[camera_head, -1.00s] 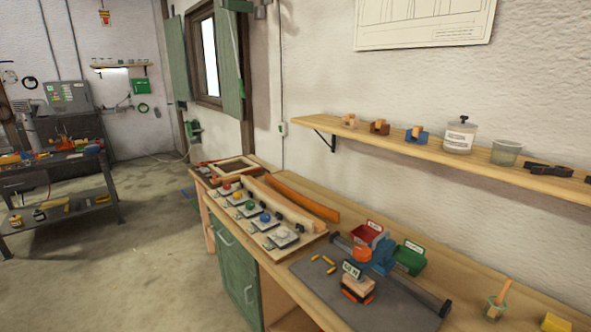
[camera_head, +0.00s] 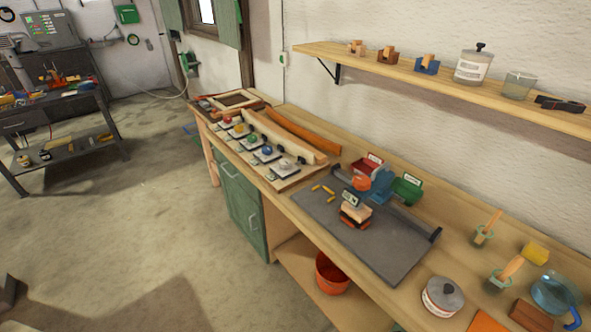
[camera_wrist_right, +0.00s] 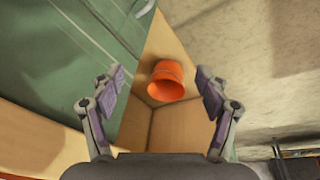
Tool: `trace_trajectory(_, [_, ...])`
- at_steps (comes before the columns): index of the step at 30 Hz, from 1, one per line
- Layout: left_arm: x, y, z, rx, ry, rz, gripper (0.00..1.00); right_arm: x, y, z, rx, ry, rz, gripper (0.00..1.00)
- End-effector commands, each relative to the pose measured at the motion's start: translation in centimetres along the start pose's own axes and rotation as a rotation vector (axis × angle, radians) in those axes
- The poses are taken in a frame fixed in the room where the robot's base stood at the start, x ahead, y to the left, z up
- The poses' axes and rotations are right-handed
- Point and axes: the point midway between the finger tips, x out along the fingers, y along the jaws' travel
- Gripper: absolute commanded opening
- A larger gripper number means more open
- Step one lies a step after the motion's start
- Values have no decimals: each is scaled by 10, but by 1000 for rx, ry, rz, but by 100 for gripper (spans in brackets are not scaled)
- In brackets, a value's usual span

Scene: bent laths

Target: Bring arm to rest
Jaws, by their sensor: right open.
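My right gripper (camera_wrist_right: 160,92) shows in the right wrist view. Its two fingers are spread apart with nothing between them. Beyond the fingers an orange bucket (camera_wrist_right: 167,80) sits in the open compartment of the workbench, apart from the gripper. In the head view the same bucket (camera_head: 332,272) stands under the bench top. Neither gripper shows in the head view, and my left gripper is in no view.
The workbench (camera_head: 290,215) carries a grey mat (camera_head: 385,245), bent laths (camera_head: 300,130), a lidded tin (camera_head: 442,296) and a glass jug (camera_head: 556,291). A shelf (camera_head: 450,85) runs above it. A dark side table (camera_head: 65,140) stands far left. The floor (camera_head: 150,215) between is mostly clear.

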Motion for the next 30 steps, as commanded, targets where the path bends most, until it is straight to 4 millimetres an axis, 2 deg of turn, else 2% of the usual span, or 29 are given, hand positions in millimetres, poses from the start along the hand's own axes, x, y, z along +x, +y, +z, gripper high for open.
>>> trace_trajectory(1, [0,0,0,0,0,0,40,26,0,14,3,-20,-1,76])
trace_trajectory(4, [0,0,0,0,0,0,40,84,-1,53,9,-50,-3,76])
trace_trajectory(6, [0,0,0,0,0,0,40,123,-2,90,14,-73,-4,76])
trace_trajectory(8, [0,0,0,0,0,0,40,151,-4,126,17,-92,-6,76])
trace_trajectory(9, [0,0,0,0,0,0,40,166,-5,150,20,-104,-7,76])
trace_trajectory(12, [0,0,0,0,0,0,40,189,-9,205,25,-128,-10,76])
trace_trajectory(15, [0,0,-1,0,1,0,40,198,-12,247,28,-144,-13,76])
trace_trajectory(18, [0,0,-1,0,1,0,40,201,-14,270,30,-153,-14,76])
trace_trajectory(21, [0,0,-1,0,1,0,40,201,-15,278,31,-154,-14,76])
trace_trajectory(30, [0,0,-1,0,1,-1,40,201,-15,279,31,-155,-14,76])
